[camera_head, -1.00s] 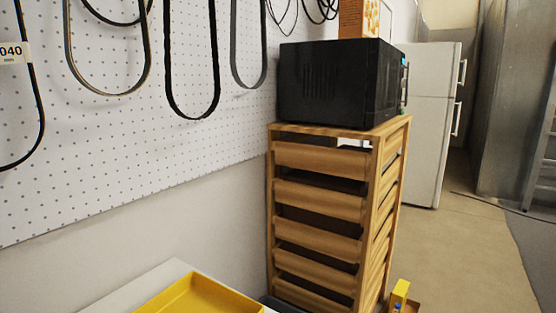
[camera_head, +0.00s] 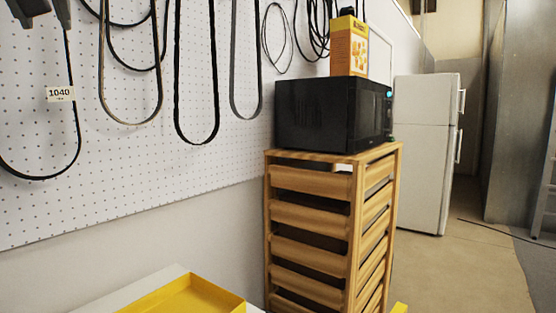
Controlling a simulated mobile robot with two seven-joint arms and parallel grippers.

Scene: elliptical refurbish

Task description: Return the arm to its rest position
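My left gripper (camera_head: 46,16) shows only at the top left corner of the head view. Two dark finger tips point down from the top edge with a gap between them, and nothing is seen held there. The rest of the gripper and its arm are cut off by the frame. It appears in front of the white pegboard (camera_head: 150,165), close to the belt with the 1040 tag (camera_head: 60,94). My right gripper and arm are not in view.
A wooden drawer rack (camera_head: 310,215) carries a black microwave (camera_head: 325,115) with a yellow box (camera_head: 349,48) on top. A yellow tray (camera_head: 190,297) lies on a white surface at the bottom. A white fridge (camera_head: 422,150) stands behind, with open floor (camera_head: 470,270) at right.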

